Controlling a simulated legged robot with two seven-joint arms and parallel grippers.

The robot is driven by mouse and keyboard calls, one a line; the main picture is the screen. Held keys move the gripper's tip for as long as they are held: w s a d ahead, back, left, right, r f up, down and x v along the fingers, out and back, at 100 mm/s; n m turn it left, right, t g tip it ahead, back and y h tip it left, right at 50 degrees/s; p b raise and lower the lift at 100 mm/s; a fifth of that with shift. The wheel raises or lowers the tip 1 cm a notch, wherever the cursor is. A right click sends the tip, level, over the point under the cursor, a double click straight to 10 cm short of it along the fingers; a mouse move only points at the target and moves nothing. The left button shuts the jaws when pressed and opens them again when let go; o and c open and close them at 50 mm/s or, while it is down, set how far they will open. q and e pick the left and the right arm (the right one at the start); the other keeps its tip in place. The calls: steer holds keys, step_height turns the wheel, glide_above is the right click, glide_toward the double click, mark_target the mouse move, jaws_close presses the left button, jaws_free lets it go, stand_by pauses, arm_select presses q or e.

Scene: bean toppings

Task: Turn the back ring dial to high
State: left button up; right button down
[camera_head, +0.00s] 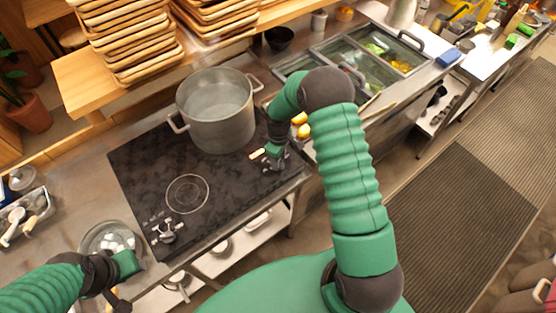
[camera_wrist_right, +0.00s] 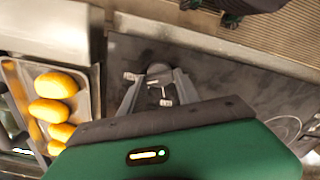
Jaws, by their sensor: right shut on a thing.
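A black cooktop (camera_head: 140,170) bears a large metal pot (camera_head: 215,115) toward its back right. One dial (camera_head: 167,233) shows at the front left edge. My right gripper (camera_head: 272,162) is low at the right end of the cooktop. In the right wrist view its fingers (camera_wrist_right: 157,92) are shut on a dial (camera_wrist_right: 158,76), one on each side; the dial's setting is not readable. My left gripper (camera_head: 125,270) is beside a metal bowl at the lower left; its fingers are not clear.
The bowl (camera_head: 88,242) holds white pieces. Yellow buns lie in a tray (camera_wrist_right: 95,85) beside the cooktop. Stacked wooden trays (camera_head: 125,45) stand on a shelf behind. Glass-lidded food bins (camera_head: 335,45) are at the back right. The cooktop's left part is clear.

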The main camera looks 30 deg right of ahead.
steer(key=shift+d+m, duration=0.1)
steer(key=shift+m, duration=0.3)
steer(key=c, duration=1.2)
jaws_free()
steer(key=o, duration=0.3)
step_height(320, 180, up, 17)
steer(key=b, duration=0.3)
steer(key=shift+w+d+f, duration=0.1)
steer(key=shift+f, duration=0.1)
